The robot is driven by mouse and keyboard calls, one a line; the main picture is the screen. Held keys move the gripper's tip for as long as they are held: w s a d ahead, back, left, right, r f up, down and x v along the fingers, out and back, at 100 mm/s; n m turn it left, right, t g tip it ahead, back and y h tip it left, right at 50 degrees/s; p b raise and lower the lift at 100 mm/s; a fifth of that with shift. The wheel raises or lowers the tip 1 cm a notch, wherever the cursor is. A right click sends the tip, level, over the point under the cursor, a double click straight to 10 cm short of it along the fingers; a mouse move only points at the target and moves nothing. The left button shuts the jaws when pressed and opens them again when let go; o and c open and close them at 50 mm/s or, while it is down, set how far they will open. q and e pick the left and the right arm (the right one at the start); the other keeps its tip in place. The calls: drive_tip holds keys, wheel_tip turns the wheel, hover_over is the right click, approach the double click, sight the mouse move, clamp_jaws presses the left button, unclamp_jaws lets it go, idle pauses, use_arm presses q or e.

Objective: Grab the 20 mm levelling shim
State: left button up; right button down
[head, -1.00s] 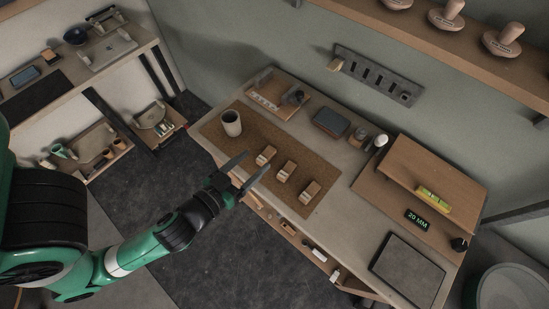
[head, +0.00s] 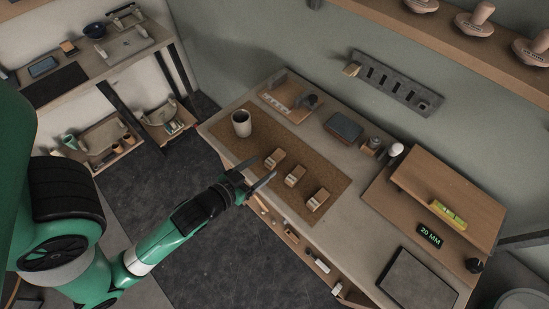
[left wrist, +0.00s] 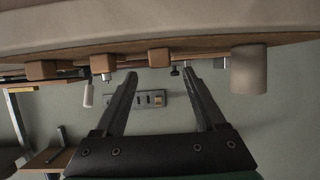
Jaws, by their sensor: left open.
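Three small wooden blocks with pale labels lie in a row on the brown cork mat (head: 325,165): a left one (head: 274,158), a middle one (head: 295,176) and a right one (head: 318,199). The labels are too small to read, so I cannot tell which is the 20 mm shim. A small display (head: 430,235) reads "20 MM". My left gripper (head: 262,170) is open and empty by the table's front edge, near the left block. In the left wrist view its fingers (left wrist: 160,74) point toward the table edge and blocks (left wrist: 103,62). My right gripper is not in view.
A pale cup (head: 241,123) stands at the mat's left end. A raised wooden board (head: 450,187) with a yellow level (head: 449,214) and a dark flat pad (head: 417,279) are to the right. A slotted rack (head: 395,82) hangs on the wall.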

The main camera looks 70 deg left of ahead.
sight(270, 161)
use_arm(q)
drive_tip(key=x, duration=0.5)
drive_tip(key=shift+w+p, duration=0.1)
drive_tip(key=shift+p, duration=0.3)
clamp_jaws()
